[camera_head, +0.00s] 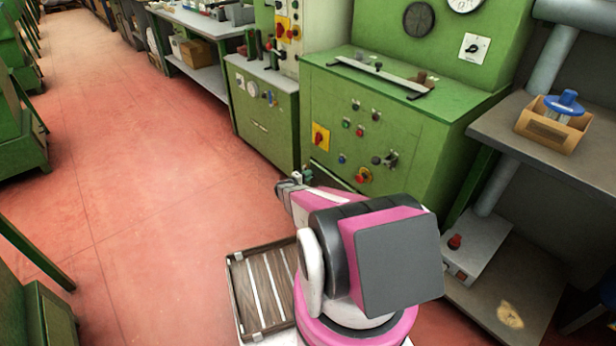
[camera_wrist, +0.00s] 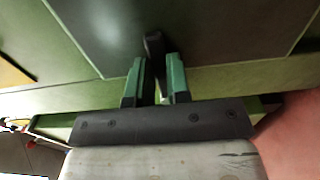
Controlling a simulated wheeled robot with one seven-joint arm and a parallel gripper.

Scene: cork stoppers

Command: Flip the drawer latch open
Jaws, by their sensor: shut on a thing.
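In the wrist view, a small dark upright piece (camera_wrist: 154,44), which looks like the latch, stands out against a dark green-grey panel (camera_wrist: 90,30). The two green fingers of my gripper (camera_wrist: 154,80) are closed on the lower end of this piece. The panel's edges show as thin lines, and a paler green strip runs below it. In the head view, my gripper (camera_head: 290,183) is small at the end of my pink arm, low beside the green machine cabinet (camera_head: 420,150). My arm hides the cabinet's lower front, and the latch cannot be made out there.
A grey shelf (camera_head: 500,130) at right carries a cardboard box (camera_head: 555,125) with a blue-lidded container. A lower green cabinet (camera_head: 262,120) stands to the left of the machine. Open red floor (camera_head: 150,200) lies on the left.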

